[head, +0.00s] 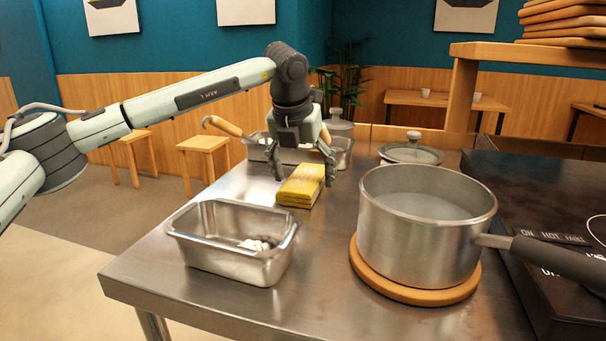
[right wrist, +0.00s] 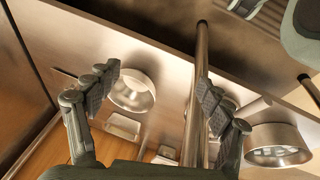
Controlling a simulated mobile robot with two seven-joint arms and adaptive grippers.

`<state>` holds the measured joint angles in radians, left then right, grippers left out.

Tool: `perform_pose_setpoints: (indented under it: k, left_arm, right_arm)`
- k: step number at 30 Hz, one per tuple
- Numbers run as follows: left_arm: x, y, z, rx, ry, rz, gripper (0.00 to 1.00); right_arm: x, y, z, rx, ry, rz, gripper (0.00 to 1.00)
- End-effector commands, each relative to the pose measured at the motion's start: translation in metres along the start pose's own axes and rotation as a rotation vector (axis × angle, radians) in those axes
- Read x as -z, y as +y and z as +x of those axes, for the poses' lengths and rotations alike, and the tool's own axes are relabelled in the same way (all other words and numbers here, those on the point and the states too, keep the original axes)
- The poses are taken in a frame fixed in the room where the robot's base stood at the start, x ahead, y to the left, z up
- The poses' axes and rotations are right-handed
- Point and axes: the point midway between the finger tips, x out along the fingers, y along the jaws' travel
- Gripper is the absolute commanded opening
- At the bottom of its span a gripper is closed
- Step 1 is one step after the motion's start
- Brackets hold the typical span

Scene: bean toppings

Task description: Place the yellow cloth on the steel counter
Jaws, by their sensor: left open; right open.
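The yellow cloth (head: 301,186) is a folded block lying on the steel counter (head: 325,262) in the head view. My left gripper (head: 303,175) is over the cloth, pointing down, with its fingers spread to either side of it. The left gripper is open, and the cloth appears to rest on the counter. Whether the fingers touch the cloth is hard to tell. My right gripper (right wrist: 150,100) shows only in the right wrist view, open with nothing between its fingers.
A steel pan (head: 232,245) with pale pieces inside stands in front of the cloth. A pot (head: 420,225) sits on a wooden board (head: 416,287) to the right. Another steel container (head: 342,152), a ladle (head: 226,127) and a glass lid (head: 411,152) are behind. A black stove (head: 550,200) borders the right.

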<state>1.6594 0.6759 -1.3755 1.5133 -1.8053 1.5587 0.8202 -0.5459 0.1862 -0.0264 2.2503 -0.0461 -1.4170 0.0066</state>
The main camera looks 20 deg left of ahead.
Motion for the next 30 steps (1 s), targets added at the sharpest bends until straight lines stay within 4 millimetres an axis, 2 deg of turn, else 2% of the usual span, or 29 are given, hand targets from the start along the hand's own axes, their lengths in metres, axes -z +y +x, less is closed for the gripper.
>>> perform_pose_setpoints:
  k: [4,7,15,21,25,30]
  left_arm:
    - [-0.001,0.0,-0.003,0.0,0.0,0.0,0.8]
    - [-0.002,0.0,-0.013,0.001,-0.004,0.0,0.8]
    - [-0.002,0.0,-0.071,0.001,-0.005,0.001,0.8]
    - [-0.002,-0.001,-0.106,0.001,-0.003,0.001,0.8]
    - [-0.001,-0.001,-0.118,0.0,-0.002,0.001,0.8]
    - [-0.001,0.0,-0.123,0.0,0.0,0.001,0.8]
  right_arm:
    - [0.001,0.001,-0.001,0.0,0.003,0.0,0.8]
    - [-0.002,0.0,0.011,0.0,-0.007,0.0,0.8]
    - [0.003,0.001,-0.002,-0.003,0.006,0.001,0.8]
    - [0.002,0.001,-0.008,-0.004,0.008,0.001,0.8]
    - [-0.001,0.001,-0.009,-0.005,0.001,0.0,0.8]
    - [-0.001,0.002,-0.009,-0.006,0.0,0.0,0.8]
